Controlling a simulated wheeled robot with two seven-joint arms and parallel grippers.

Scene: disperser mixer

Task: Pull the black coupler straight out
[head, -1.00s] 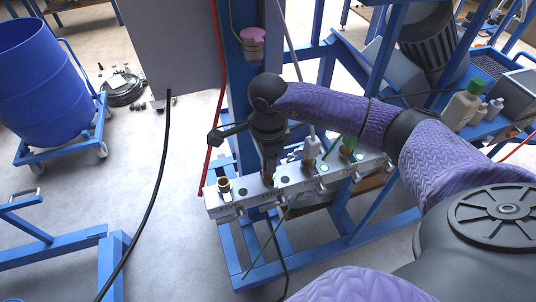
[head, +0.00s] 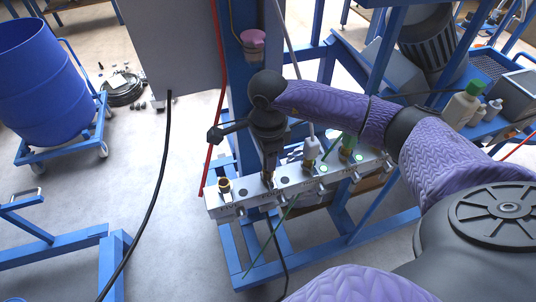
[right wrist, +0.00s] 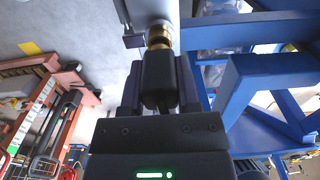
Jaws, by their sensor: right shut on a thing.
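My right gripper (head: 268,160) points down over the white manifold bar (head: 210,202). In the right wrist view its two fingers (right wrist: 159,88) are shut on the sides of the black coupler (right wrist: 159,75). A brass fitting (right wrist: 159,38) lines up with the coupler's far end; I cannot tell whether they still touch. In the head view the gripper mostly hides the coupler, with a brass part (head: 268,178) just below the fingers. My left gripper is not in view.
A grey coupler (head: 311,149) and a green hose coupler (head: 346,148) stand to the right. A red hose (head: 211,150) and blue post (head: 243,110) are close behind. A black hose (head: 160,185) hangs left over open floor.

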